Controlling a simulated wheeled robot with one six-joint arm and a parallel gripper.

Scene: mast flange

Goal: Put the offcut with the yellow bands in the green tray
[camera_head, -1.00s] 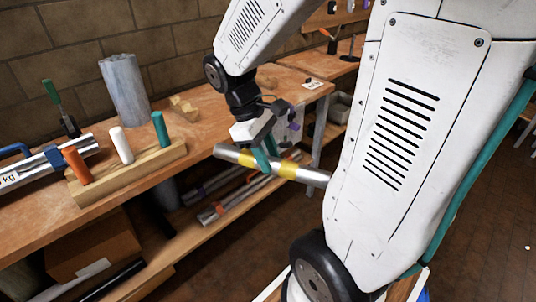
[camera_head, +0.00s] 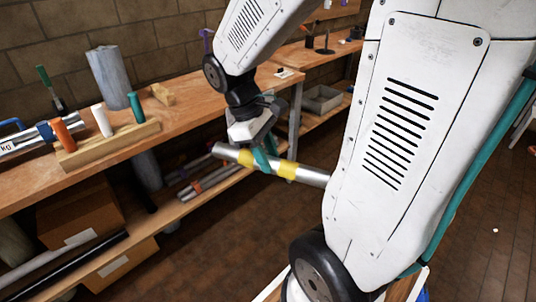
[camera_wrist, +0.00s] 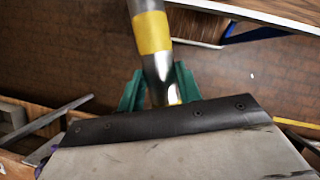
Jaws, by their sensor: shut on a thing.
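The offcut (camera_head: 314,177) is a metal tube with yellow bands. In the head view it is held nearly level, sloping slightly down to the right, and its right end is hidden behind my arm's white link. My gripper (camera_head: 264,160) has teal fingers shut on the tube between two yellow bands. In the wrist view the tube (camera_wrist: 149,37) runs up out of the frame from between the teal fingers (camera_wrist: 160,90). The tube is in the air, in front of the bench and over the floor. I see no green tray in these views.
The wooden bench (camera_head: 195,110) stands at left, with a peg block (camera_head: 110,143) and a grey cylinder (camera_head: 108,78) on top. A grey bin (camera_head: 322,99) sits on a farther shelf. The brown floor (camera_head: 215,260) is open.

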